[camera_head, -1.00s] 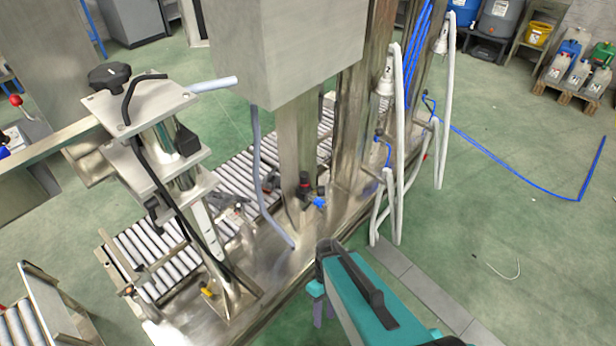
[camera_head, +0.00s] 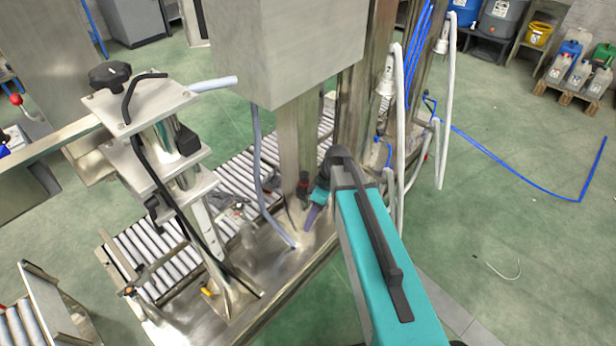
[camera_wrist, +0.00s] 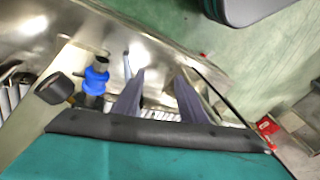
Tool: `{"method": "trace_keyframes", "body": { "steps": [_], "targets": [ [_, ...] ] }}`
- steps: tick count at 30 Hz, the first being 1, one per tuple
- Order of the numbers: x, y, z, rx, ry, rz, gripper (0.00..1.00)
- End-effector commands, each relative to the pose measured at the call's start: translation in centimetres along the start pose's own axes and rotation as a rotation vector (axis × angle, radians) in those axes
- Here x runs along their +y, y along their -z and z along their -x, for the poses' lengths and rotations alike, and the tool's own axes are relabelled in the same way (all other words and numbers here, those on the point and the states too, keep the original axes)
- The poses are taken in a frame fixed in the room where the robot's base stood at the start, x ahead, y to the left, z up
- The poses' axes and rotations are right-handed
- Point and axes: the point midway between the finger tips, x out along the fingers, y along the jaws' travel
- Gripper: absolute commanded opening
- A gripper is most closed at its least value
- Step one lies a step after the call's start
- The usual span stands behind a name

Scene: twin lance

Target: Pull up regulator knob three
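In the head view a dark and red knob (camera_head: 304,185) shows at the foot of the steel column, partly hidden by my gripper (camera_head: 311,217). No number is readable on these parts, so I cannot tell which is knob three. My gripper (camera_wrist: 160,74) has its two purple-grey fingers apart with nothing seen between them. In the wrist view the blue body and black knob lie left of the fingers, apart from them.
The steel column (camera_head: 297,130) stands close behind my gripper, under a large steel box (camera_head: 285,45). A grey hose (camera_head: 258,170) hangs to the left. White hoses (camera_head: 447,95) hang to the right. A roller conveyor (camera_head: 150,250) runs behind. Green floor at right is mostly open.

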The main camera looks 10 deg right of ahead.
Motion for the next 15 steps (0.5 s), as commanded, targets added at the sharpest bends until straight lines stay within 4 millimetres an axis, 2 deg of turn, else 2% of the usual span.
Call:
{"method": "trace_keyframes", "body": {
  "steps": [1, 6, 15],
  "targets": [
    [0.8, 0.7, 1.6, 0.017, -0.019, 0.012, 0.38],
    [2.5, 2.4, 6.8, 0.065, -0.075, 0.05, 0.38],
    [4.7, 4.4, 16.1, 0.139, -0.187, 0.09, 0.38]
  ]
}}
